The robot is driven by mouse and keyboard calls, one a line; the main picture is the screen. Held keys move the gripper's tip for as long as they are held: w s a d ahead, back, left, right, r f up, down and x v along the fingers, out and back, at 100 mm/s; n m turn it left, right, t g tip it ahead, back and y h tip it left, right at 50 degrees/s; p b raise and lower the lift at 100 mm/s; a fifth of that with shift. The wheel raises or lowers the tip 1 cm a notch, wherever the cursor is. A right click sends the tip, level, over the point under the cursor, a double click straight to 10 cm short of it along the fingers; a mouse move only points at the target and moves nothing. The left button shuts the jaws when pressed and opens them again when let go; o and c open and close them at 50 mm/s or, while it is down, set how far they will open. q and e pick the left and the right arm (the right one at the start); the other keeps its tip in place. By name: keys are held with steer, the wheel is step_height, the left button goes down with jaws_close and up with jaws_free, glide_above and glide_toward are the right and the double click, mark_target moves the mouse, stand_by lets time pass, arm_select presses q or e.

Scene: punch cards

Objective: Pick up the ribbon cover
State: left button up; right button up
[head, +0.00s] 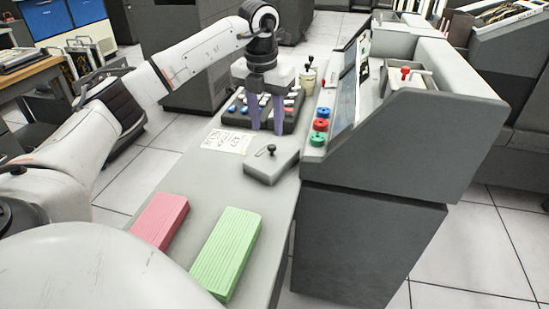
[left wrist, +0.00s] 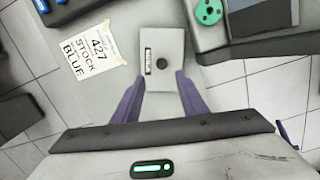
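A light grey, flat square cover with a black knob on top (head: 280,169), which looks like the ribbon cover, lies on the grey desk ledge (head: 205,185). In the left wrist view the cover (left wrist: 160,25) shows its round dark knob and a small white label window. My left gripper (head: 267,131) points down with its purple fingers apart and nothing between them. It is above and beyond the cover in the head view. In the left wrist view the knob lies just ahead of the gap between the fingertips (left wrist: 160,76). My right gripper is not in view.
A pink card stack (head: 160,220) and a green one (head: 226,250) lie on the near ledge. A paper note (head: 228,141) lies left of the cover. A button panel (head: 240,117) is behind the fingers. The grey machine housing (head: 390,150) with red and blue knobs rises on the right.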

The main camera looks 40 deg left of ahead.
mark_target(272, 146)
arm_select(q)
steer(key=f, duration=0.2)
steer(key=w+f, duration=0.1)
steer(key=f, duration=0.1)
steer(key=f+b, duration=0.1)
steer(key=f, duration=0.2)
steer(key=shift+w, duration=0.3)
steer(key=shift+r, duration=0.1)
jaws_close()
